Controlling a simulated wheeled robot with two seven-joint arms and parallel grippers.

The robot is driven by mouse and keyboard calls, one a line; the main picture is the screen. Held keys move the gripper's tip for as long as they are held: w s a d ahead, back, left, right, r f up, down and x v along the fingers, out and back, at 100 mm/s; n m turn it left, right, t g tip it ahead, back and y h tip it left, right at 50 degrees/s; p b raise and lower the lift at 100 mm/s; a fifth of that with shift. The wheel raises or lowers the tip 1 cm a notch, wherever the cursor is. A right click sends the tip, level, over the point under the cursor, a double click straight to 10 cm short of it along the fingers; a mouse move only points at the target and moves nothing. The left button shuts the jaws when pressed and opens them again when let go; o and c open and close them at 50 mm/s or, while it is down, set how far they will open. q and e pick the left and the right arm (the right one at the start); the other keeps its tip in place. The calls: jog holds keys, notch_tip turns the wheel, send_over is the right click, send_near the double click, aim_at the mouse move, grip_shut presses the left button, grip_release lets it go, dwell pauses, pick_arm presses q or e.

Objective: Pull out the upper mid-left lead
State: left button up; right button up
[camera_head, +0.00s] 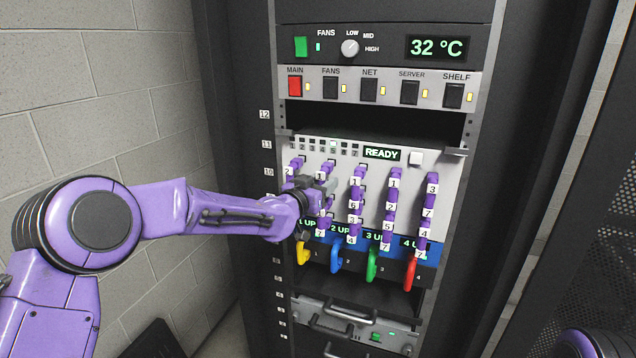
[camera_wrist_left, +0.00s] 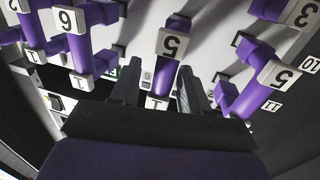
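Purple patch leads with white number tags run in columns on the grey panel (camera_head: 343,152). The upper mid-left lead, tagged 1 (camera_head: 320,177) at its top in the head view, is partly covered by my left gripper (camera_head: 318,197). In the left wrist view, a purple lead (camera_wrist_left: 165,78) with a tag reading 5 stands between the spread fingers of my left gripper (camera_wrist_left: 160,84). I see gaps beside the lead there, so the gripper looks open around it; contact is not clear. My right gripper is out of view.
Neighbouring purple leads (camera_head: 356,200) hang close to the right. Below are yellow (camera_head: 303,252), blue (camera_head: 335,257), green (camera_head: 372,264) and red (camera_head: 410,273) handles. Above is a row of switches with a red MAIN switch (camera_head: 295,86). A block wall (camera_head: 95,110) is at left.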

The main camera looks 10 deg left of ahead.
pick_arm(q)
jog(key=shift+r, duration=0.15)
jog(key=shift+a, duration=0.1)
jog(key=shift+s+a, duration=0.1)
jog(key=shift+s, duration=0.05)
jog(key=b+v, duration=0.4)
jog(key=v, duration=0.6)
jog(key=shift+b, duration=0.3)
jog(key=shift+s, duration=0.15)
